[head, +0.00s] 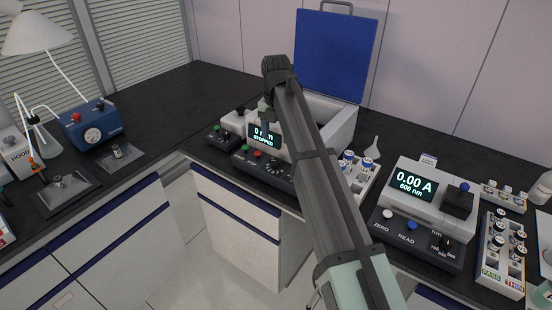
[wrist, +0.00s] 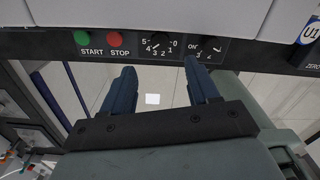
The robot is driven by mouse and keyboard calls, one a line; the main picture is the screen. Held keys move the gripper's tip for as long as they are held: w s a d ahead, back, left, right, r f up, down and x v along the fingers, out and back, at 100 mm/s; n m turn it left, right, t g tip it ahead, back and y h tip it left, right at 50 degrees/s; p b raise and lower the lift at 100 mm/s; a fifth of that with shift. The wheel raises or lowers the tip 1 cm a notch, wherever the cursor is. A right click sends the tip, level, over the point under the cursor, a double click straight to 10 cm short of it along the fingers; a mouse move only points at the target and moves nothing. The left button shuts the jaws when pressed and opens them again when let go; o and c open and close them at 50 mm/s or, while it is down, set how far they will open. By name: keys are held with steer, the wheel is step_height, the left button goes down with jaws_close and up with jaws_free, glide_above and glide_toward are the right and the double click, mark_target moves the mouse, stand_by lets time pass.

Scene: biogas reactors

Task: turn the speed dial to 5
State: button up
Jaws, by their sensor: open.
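A numbered dial (wrist: 161,42), marked 0 to 5, sits on a dark panel in the wrist view, right of a green START button (wrist: 82,37) and a red STOP button (wrist: 115,39). Its pointer setting is too small and dark to read. It also shows in the head view (head: 272,167), below a display (head: 266,138) reading STOPPED. A second dial (wrist: 205,52) is beside it, partly behind the right finger. My gripper (wrist: 162,82) is open and empty, its two dark blue fingers spread below the numbered dial. Contact does not show.
A white box with a raised blue lid (head: 335,52) stands behind the panel. A meter (head: 412,186) reading 0.00 A and vial racks (head: 500,245) are at right. A blue dial device (head: 90,122) is at left. The black bench at back left is clear.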

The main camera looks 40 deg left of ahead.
mark_target(276, 161)
step_height(276, 161, down, 10)
stand_by(0.5)
steer(key=c, duration=1)
steer(key=shift+m, duration=2.3)
steer(key=shift+c, duration=0.2)
steer(key=o, duration=1)
steer(key=shift+o, duration=0.2)
steer(key=shift+r, duration=0.1)
